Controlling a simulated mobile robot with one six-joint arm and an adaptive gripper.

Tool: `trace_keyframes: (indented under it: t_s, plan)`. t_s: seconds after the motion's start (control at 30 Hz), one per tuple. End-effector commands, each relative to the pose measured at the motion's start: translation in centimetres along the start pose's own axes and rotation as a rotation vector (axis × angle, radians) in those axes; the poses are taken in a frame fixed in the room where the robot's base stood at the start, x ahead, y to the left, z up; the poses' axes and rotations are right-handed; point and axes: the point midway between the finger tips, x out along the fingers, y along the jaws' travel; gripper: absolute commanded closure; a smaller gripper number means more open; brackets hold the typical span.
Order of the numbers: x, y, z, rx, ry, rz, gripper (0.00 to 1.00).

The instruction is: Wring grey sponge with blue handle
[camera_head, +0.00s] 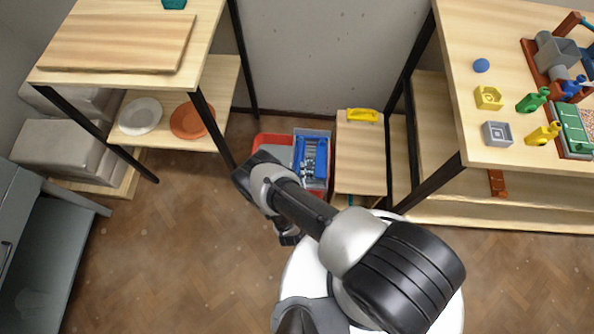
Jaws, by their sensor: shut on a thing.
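A red mop bucket (262,138) stands on the floor at the centre, against the back wall. A wringer with a blue frame and grey slats (311,157) sits on its right side. My arm reaches from the lower right towards the bucket's front left, and its end is hidden behind or below the arm links. I cannot see my gripper's fingers or anything held in them. No grey sponge with a blue handle can be made out in this view.
A low wooden stand (360,160) with a yellow item (362,115) adjoins the bucket's right. A right-hand bench (520,45) holds a grey block (497,133), a blue ball (481,65) and bottles. Left shelves hold a white plate (140,116) and an orange plate (191,121). Floor at left is clear.

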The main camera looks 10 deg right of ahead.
Motion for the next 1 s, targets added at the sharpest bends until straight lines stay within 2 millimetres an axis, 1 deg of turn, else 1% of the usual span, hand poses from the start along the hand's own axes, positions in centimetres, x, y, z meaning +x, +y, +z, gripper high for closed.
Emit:
trace_keyframes:
  t_s: [0.07,0.1,0.4,0.67,0.77,0.87,1.0]
  plan:
    - [0.1,-0.3,-0.3,0.003,0.009,-0.005,1.00]
    - [0.1,-0.3,-0.3,0.003,0.010,-0.005,0.80]
    - [0.0,-0.2,-0.2,0.002,0.005,-0.004,0.60]
    - [0.0,-0.1,-0.1,0.001,0.003,-0.002,0.59]
    - [-0.2,-0.1,-0.1,0.000,0.002,-0.003,0.59]
    - [-1.2,-0.2,-0.1,-0.001,0.001,-0.005,0.59]
    - [-3.4,-0.3,-0.1,-0.004,0.002,-0.009,0.59]
